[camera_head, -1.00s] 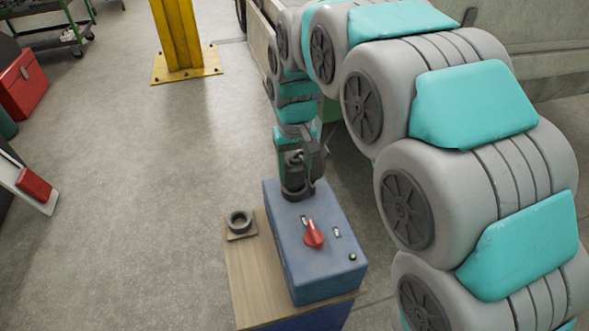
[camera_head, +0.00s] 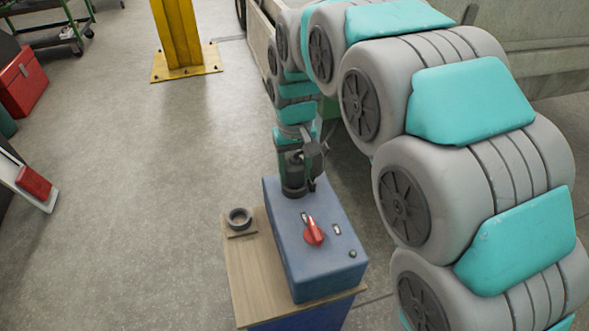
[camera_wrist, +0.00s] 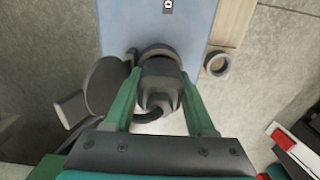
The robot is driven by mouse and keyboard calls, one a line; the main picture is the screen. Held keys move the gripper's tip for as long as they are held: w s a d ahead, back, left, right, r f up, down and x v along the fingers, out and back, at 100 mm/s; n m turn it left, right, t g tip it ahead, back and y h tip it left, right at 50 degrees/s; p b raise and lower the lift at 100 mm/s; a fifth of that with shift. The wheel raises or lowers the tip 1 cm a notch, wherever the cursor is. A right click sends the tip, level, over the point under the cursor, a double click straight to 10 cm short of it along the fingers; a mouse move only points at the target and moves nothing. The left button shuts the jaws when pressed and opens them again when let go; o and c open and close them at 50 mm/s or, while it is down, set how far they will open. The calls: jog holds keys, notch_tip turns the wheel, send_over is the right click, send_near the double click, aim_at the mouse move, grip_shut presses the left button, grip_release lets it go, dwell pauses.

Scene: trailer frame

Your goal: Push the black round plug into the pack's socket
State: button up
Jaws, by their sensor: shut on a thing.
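My gripper (camera_wrist: 158,100) is shut on the black round plug (camera_wrist: 158,88), with a green finger on each side of it in the wrist view. In the head view the plug (camera_head: 294,180) is upright at the far end of the blue pack (camera_head: 325,262). The pack's top also shows in the wrist view (camera_wrist: 192,22). The plug's lower end meets the dark round socket collar (camera_wrist: 157,50). The plug hides the socket's inside, so I cannot tell how deep it sits. A dark cable curves below the plug, and a dark round flap stands beside the socket.
The pack has a red rotary switch (camera_head: 314,231) on top. It stands on a wooden-topped stand (camera_head: 250,285). A dark ring (camera_head: 239,218) sits on the wood left of the pack.

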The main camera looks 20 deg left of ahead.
aim_at(295, 158)
jog(key=shift+f, duration=0.15)
jog(key=o, duration=1)
jog(key=shift+r, duration=0.2)
jog(key=shift+c, duration=0.2)
jog(key=shift+o, duration=0.4)
jog(key=shift+w+r+p, duration=0.1)
jog(key=shift+r+p, duration=0.35)
jog(key=shift+r, duration=0.85)
jog(key=shift+r+p, duration=0.6)
jog(key=shift+r, duration=1.45)
